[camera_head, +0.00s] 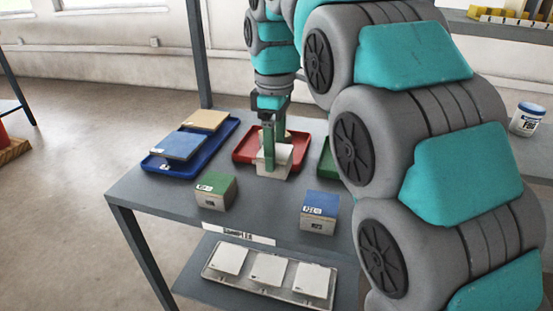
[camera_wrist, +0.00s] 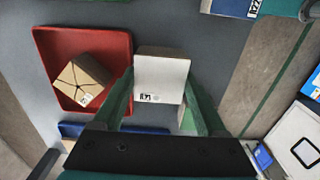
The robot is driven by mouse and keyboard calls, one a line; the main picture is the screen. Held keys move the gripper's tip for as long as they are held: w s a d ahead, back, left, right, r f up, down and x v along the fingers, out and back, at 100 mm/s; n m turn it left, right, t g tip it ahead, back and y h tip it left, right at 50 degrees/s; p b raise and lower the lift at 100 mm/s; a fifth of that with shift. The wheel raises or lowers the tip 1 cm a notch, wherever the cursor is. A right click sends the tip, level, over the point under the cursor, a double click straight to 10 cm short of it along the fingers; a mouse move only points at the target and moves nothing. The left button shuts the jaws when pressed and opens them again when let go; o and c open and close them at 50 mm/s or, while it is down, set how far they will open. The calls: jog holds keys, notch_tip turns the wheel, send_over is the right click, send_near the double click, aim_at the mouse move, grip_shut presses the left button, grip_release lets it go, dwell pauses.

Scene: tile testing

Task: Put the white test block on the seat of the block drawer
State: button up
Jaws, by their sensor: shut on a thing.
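My gripper (camera_head: 273,143) points down over the far middle of the grey table. Its green fingers are shut on the white test block (camera_head: 262,167). In the wrist view, my gripper (camera_wrist: 160,84) has one finger on each side of the white block (camera_wrist: 160,72), whose pale top carries a small black label. The block is beside the red tray (camera_wrist: 126,48); I cannot tell whether it touches the table. No part is clearly marked as the block drawer. A lower shelf marked "SAMPLES" holds a pale tray (camera_head: 212,272) with three white square pieces.
A green-topped block (camera_head: 216,190) and a blue-topped block (camera_head: 319,212) stand near the table's front. A blue tray (camera_head: 152,168) with blue and tan pieces lies left. A cracked tan block (camera_wrist: 82,82) lies in the red tray. My arm hides the table's right side.

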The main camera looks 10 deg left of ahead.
jog(key=shift+f, duration=1.7)
jog(key=shift+f, duration=0.15)
jog(key=o, duration=1.3)
